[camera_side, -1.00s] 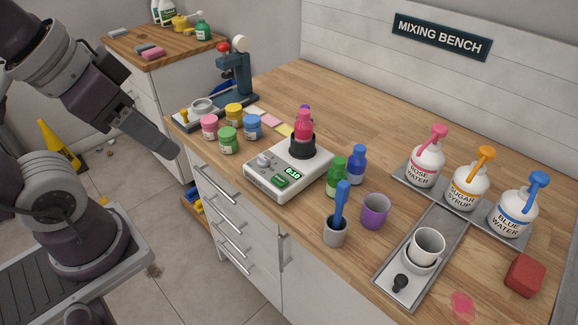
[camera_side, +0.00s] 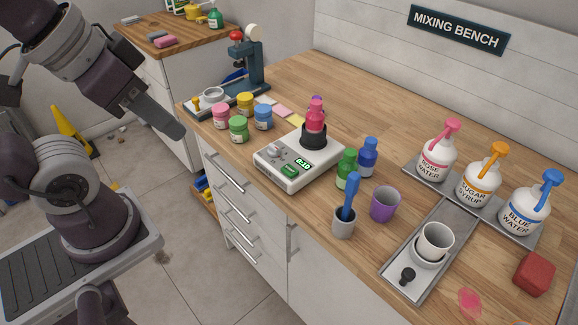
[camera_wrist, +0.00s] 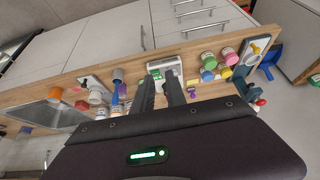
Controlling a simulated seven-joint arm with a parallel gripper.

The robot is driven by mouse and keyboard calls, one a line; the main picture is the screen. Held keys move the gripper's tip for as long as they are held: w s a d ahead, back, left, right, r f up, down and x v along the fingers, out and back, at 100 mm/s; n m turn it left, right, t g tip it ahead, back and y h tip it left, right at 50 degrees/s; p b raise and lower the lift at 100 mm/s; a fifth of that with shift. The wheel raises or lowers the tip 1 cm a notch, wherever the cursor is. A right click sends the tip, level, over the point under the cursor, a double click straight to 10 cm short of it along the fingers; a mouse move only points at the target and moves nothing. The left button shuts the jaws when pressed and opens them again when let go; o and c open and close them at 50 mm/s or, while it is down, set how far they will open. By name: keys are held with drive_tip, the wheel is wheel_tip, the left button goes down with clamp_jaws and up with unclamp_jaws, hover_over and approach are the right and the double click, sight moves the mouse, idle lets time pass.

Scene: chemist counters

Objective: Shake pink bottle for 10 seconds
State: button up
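The pink bottle (camera_side: 315,115) stands upright in the black round holder (camera_side: 314,138) of the white shaker machine (camera_side: 284,170) in the side view. The machine's green display (camera_side: 303,163) appears to read 0:10, with a green button (camera_side: 290,169) and a grey knob (camera_side: 274,150) beside it. The machine also shows in the wrist view (camera_wrist: 165,65); the pink bottle cannot be made out there. My gripper (camera_side: 178,132) is at the left, in front of the counter's edge, apart from the machine and bottle. In the wrist view its two fingers (camera_wrist: 160,82) are apart with nothing between them.
Several paint jars (camera_side: 239,129) stand left of the machine, with a blue microscope-like press (camera_side: 246,75) behind. Green (camera_side: 346,168) and blue (camera_side: 367,157) bottles, a purple cup (camera_side: 385,204) and a grey cup with a blue tool (camera_side: 344,222) stand to its right. Pump bottles (camera_side: 478,182) stand farther right.

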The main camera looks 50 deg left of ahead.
clamp_jaws()
idle(1.4)
drive_tip(key=w+a+r+m+t+y, duration=0.1)
drive_tip(key=w+a+r+m+t, duration=0.2)
drive_tip(key=w, duration=0.7)
drive_tip(key=w+a+r+m+t+y, duration=0.1)
drive_tip(key=w+a+m+t, duration=0.3)
drive_tip(key=w, duration=0.6)
drive_tip(key=w+d+f+m+g+h, duration=0.2)
drive_tip(key=w+d+f+m+h, duration=0.3)
drive_tip(key=m, duration=0.3)
drive_tip(key=s+d+f+m+g+h, duration=0.4)
drive_tip(key=s+f+g, duration=0.1)
drive_tip(key=f, duration=0.1)
drive_tip(key=shift+s+d+f+m+h, duration=0.2)
drive_tip(key=shift+s+d+m+h, duration=0.1)
drive_tip(key=shift+d+m, duration=0.1)
